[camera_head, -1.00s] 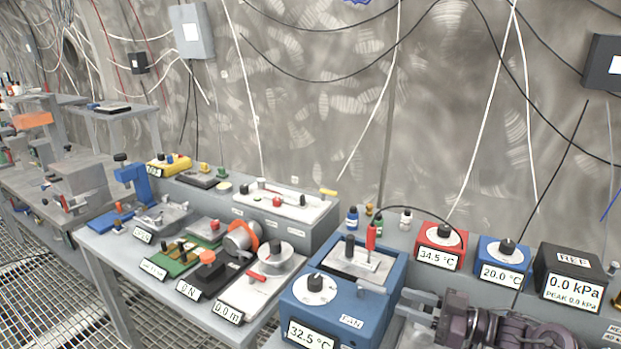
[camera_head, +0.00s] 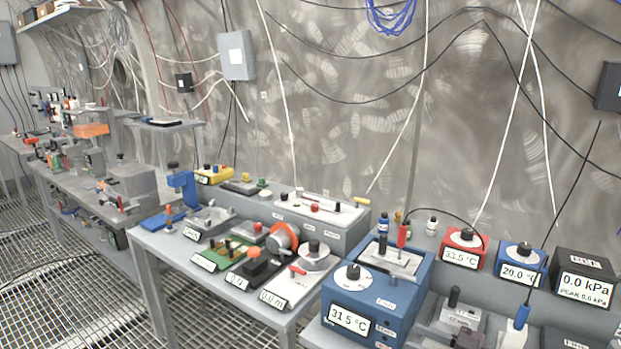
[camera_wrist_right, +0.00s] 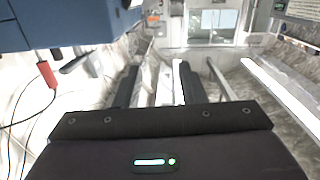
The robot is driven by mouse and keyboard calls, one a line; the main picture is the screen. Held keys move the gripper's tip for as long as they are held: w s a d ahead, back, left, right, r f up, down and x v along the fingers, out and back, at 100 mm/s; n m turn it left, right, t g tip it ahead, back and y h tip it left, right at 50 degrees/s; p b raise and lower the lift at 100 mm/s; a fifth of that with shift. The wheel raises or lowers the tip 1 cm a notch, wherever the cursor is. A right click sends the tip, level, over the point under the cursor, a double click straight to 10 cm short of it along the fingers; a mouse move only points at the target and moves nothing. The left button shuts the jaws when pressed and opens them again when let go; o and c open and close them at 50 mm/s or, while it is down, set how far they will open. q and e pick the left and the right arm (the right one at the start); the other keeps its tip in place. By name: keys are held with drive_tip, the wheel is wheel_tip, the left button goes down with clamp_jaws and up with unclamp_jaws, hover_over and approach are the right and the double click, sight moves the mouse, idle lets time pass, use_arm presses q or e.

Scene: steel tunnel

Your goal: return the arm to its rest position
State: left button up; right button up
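My right gripper shows in the right wrist view (camera_wrist_right: 157,72). Its two black fingers stand apart with nothing held between them. In the head view only a small part of what looks like my right gripper (camera_head: 468,341) shows at the bottom edge, to the right of the blue bath box (camera_head: 343,326); the rest of the arm is out of frame. In the wrist view a blue box (camera_wrist_right: 50,22) and a red-handled probe (camera_wrist_right: 46,73) are at the upper left, apart from the fingers. My left gripper is in neither view.
A red box (camera_head: 463,248), a blue box (camera_head: 519,264) and a black pressure display (camera_head: 583,284) line the right back. A blue-handled probe (camera_head: 522,316) hangs on a cable at the right. A bench of instruments (camera_head: 152,243) stands left; the grated floor (camera_head: 75,300) is open.

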drive_tip(key=s+a+f+m+t+h, duration=0.1)
drive_tip(key=s+a+f+m+h, duration=0.45)
drive_tip(key=f+h, duration=0.3)
drive_tip(key=s+d+f+m+g+h, duration=0.1)
drive_tip(key=s+m+g+h, duration=0.2)
drive_tip(key=s, duration=0.6)
drive_tip(key=s+d+m+g+h, duration=0.15)
drive_tip(key=s+g, duration=0.35)
drive_tip(key=s, duration=0.5)
wheel_tip(320, 180, down, 31)
drive_tip(key=s+n+g, duration=0.1)
drive_tip(key=s, duration=0.1)
drive_tip(key=s+d+f, duration=0.1)
drive_tip(key=s+f, duration=0.7)
drive_tip(key=s, duration=0.1)
drive_tip(key=s+d+f+g, duration=0.1)
drive_tip(key=s+d+f, duration=0.1)
drive_tip(key=s+f, duration=0.7)
drive_tip(key=shift+s+d+f+h, duration=0.15)
drive_tip(key=shift+s+d+h, duration=0.2)
drive_tip(key=shift+s, duration=0.4)
